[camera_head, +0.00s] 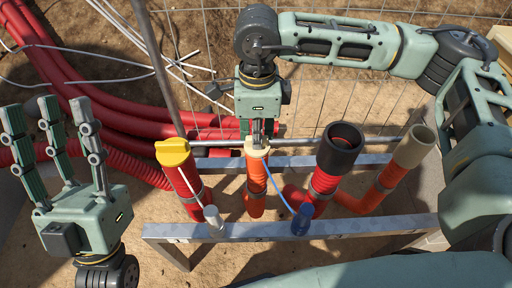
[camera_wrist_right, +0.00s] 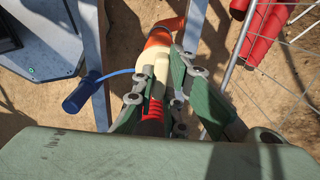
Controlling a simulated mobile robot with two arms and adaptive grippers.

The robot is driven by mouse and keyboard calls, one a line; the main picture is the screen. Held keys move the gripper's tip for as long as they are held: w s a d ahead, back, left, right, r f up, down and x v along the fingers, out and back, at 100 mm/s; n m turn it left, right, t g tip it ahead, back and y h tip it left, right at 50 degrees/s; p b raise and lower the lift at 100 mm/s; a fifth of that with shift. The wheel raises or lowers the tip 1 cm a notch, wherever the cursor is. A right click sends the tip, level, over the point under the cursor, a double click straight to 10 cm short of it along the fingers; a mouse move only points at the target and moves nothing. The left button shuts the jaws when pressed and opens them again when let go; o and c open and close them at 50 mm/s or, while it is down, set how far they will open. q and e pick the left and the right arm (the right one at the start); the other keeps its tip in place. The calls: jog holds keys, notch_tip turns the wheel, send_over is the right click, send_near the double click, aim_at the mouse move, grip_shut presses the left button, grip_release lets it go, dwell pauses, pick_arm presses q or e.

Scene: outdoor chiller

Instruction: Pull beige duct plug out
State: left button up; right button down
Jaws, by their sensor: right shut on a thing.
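The beige duct plug (camera_head: 257,149) sits at the top of a thin orange duct (camera_head: 256,195) in the head view. In the right wrist view, the beige plug (camera_wrist_right: 153,70) lies in line with the orange duct (camera_wrist_right: 163,37), between my fingers. My right gripper (camera_head: 257,132) comes down from above and is shut on the plug; its fingers (camera_wrist_right: 155,100) flank the plug and a red ribbed part. A blue cord runs from the plug to a blue cylinder (camera_head: 302,220). My left gripper (camera_head: 60,135) is open and empty at the left, fingers pointing up.
A red duct with a yellow cap (camera_head: 174,154) stands left of the plug. A black-collared red duct (camera_head: 340,150) and a beige-ended orange duct (camera_head: 414,147) stand to the right. A metal frame (camera_head: 330,229) surrounds them. Wire fencing and red pipes (camera_head: 90,100) lie behind.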

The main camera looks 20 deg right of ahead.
jog(key=shift+r+p, duration=0.45)
jog(key=shift+r, duration=0.35)
jog(key=shift+r+p, duration=0.45)
jog(key=shift+r, duration=0.25)
jog(key=shift+r+p, duration=0.5)
jog(key=shift+r, duration=0.35)
pick_arm(q)
jog(key=w+f+g+y, duration=0.3)
jog(key=w+f+g, duration=0.5)
jog(key=f, duration=0.4)
jog(key=shift+w+d+f+g, duration=0.3)
jog(key=shift+w+d+g, duration=0.1)
jog(key=shift+w, duration=0.2)
pick_arm(e)
jog(key=shift+r, duration=0.45)
jog(key=c, duration=2.3)
grip_release()
grip_shut()
